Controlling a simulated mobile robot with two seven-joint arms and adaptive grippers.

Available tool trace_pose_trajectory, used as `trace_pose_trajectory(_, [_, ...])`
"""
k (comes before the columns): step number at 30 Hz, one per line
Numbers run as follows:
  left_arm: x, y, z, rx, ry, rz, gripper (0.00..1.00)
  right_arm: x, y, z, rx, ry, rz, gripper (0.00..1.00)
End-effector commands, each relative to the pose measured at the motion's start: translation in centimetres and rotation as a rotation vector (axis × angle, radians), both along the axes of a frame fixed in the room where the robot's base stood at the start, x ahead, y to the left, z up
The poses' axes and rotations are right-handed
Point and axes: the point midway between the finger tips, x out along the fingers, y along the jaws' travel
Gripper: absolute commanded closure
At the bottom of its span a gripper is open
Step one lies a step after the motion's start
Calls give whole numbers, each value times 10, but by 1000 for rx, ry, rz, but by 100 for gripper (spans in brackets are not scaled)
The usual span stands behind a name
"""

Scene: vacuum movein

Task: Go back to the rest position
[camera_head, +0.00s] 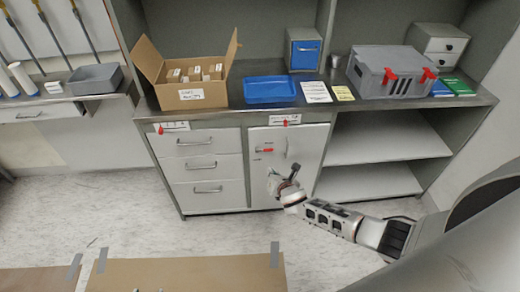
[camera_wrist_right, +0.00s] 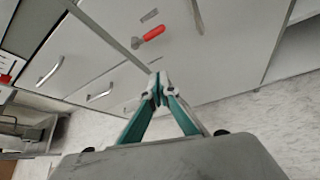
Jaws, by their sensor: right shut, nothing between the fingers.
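My right gripper (camera_head: 280,186) hangs in front of the lower cabinet door, its arm coming in from the right. In the right wrist view its teal-sided fingers (camera_wrist_right: 159,90) meet at the tips, shut with nothing between them. The cabinet door (camera_head: 306,147) with a red latch (camera_head: 264,150) is behind it and looks shut. The red latch also shows in the right wrist view (camera_wrist_right: 153,34), apart from the fingers. My left gripper is not in view.
A grey counter carries an open cardboard box (camera_head: 190,86), a blue tray (camera_head: 270,89) and a grey case with red latches (camera_head: 385,72). Drawers (camera_head: 205,165) stand left of the door, open shelves (camera_head: 385,140) right. Brown panels (camera_head: 190,272) lie in front; the floor between is clear.

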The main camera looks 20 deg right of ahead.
Motion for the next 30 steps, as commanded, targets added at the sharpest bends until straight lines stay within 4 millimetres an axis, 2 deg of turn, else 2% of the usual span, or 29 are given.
trace_pose_trajectory(5, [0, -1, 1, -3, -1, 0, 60, -1, 1, -1, 7, 1, -2, 100])
trace_pose_trajectory(8, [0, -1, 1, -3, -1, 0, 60, -15, 12, -8, 81, 15, -25, 100])
trace_pose_trajectory(11, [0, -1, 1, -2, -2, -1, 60, -47, 35, -23, 270, 48, -94, 100])
trace_pose_trajectory(15, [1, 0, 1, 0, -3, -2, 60, -112, 73, -37, 671, 115, -275, 100])
trace_pose_trajectory(19, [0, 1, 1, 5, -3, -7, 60, -169, 95, -36, 1046, 168, -483, 100])
trace_pose_trajectory(24, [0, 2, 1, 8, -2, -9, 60, -235, 103, -18, 1497, 208, -781, 100])
trace_pose_trajectory(30, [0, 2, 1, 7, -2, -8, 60, -290, 89, 14, 1901, 199, -1080, 100])
